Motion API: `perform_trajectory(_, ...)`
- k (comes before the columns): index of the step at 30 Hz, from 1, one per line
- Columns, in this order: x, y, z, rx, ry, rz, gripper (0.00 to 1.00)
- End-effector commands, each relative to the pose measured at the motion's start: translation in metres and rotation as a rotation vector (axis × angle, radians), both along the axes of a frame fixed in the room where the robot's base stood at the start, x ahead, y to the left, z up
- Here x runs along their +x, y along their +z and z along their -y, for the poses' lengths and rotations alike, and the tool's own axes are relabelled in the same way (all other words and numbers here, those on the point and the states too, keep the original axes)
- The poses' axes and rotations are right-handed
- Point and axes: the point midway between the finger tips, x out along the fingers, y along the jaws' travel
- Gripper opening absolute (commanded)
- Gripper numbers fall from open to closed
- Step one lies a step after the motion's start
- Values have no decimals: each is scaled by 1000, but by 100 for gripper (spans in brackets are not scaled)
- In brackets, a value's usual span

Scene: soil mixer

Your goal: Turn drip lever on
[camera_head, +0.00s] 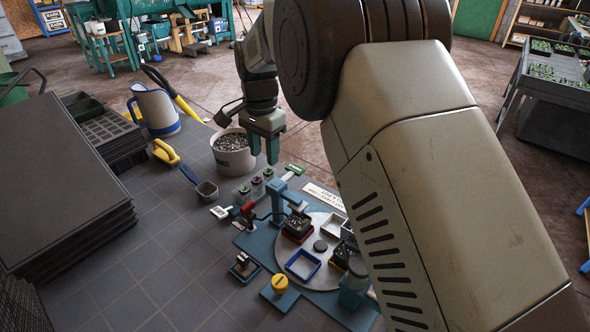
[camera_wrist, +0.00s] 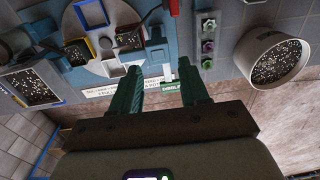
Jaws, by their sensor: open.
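My gripper (camera_head: 264,152) is open and empty, pointing down above the back of the bench, beside the white pot. Its two green fingers also show in the wrist view (camera_wrist: 159,66), apart, with a green-labelled handle (camera_wrist: 170,84) between and beyond them. That green handle (camera_head: 295,169) is behind the blue press of the machine in the head view. A red-handled lever (camera_head: 248,208) and a white-tipped handle (camera_head: 219,212) are at the machine's left side. A yellow knob (camera_head: 279,283) is at its front. I cannot read which one is marked drip. My gripper touches none of them.
The round grey turntable (camera_head: 320,272) carries several small trays. A white pot of soil (camera_head: 233,152) stands close to my gripper. A watering jug (camera_head: 155,110) and stacked dark trays (camera_head: 65,185) are at left. The front-left bench is clear.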

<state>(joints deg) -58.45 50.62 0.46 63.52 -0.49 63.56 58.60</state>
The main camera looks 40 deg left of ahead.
Motion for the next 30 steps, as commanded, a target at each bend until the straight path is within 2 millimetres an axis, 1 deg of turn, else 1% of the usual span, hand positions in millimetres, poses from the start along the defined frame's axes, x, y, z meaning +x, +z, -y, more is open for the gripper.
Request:
perform_trajectory(1,-14,-20,-15,-14,4,-9,45)
perform_trajectory(3,-27,-37,-29,-23,0,-16,45)
perform_trajectory(7,-40,-54,-40,-33,-5,-21,45)
perform_trajectory(11,-42,-66,-41,-36,-6,-23,45)
perform_trajectory(13,-42,-76,-41,-36,-6,-23,45)
perform_trajectory(21,-41,-128,-40,-37,-6,-24,45)
perform_trajectory(24,-41,-143,-40,-36,-6,-24,45)
perform_trajectory(30,-41,-160,-41,-33,-6,-22,45)
